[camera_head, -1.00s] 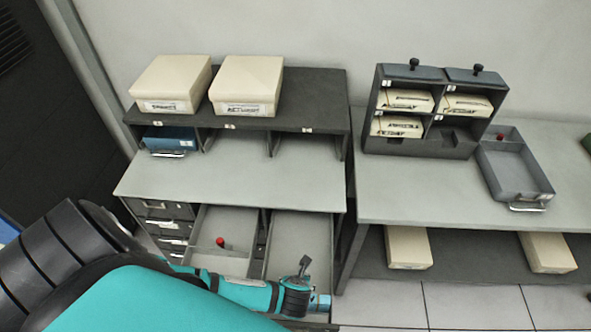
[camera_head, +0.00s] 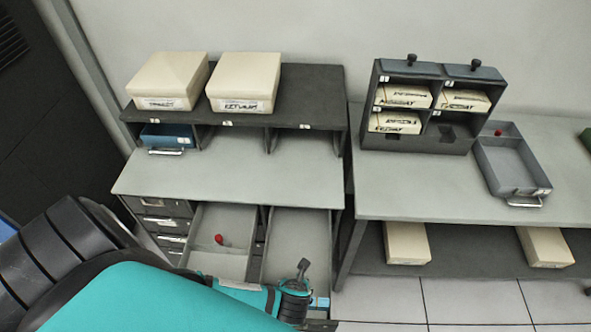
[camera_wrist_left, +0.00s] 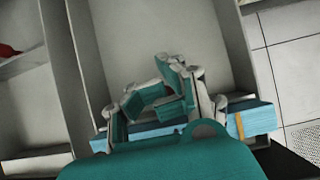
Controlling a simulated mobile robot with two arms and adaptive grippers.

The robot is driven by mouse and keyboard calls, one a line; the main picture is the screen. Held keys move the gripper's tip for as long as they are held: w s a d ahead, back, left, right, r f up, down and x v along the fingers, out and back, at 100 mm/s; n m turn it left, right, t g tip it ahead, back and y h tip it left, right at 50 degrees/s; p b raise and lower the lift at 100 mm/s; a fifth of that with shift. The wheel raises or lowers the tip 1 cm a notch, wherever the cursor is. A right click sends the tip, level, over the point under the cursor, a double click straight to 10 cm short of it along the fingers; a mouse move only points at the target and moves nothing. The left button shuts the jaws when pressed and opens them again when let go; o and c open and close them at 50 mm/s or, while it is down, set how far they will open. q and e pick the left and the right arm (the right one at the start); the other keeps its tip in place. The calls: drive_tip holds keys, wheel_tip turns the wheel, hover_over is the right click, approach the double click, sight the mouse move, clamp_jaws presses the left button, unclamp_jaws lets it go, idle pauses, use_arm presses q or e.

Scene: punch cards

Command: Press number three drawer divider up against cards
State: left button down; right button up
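Two drawers of the left cabinet are pulled open. The left open drawer (camera_head: 224,265) has a red knob (camera_head: 219,239) in it, also at the left edge of the left wrist view (camera_wrist_left: 8,50). The right open drawer (camera_head: 299,233) has a bare floor (camera_wrist_left: 150,40). A blue card stack (camera_wrist_left: 248,121) with an orange band lies across its front end. My left gripper (camera_wrist_left: 165,85) is low over that end, its fingers in front of the stack. The fingertips look close together; whether anything is between them is hidden. No divider is visible in this drawer. My right gripper is out of view.
Two cream boxes (camera_head: 168,82) (camera_head: 245,82) stand on the dark shelf (camera_head: 305,95), with a blue drawer (camera_head: 166,136) beneath. On the right table are a card rack (camera_head: 418,145) and a grey tray (camera_head: 510,168) with a red knob. Drawer walls flank my left gripper.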

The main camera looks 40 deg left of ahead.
use_arm(q)
drive_tip(key=shift+v, duration=3.55)
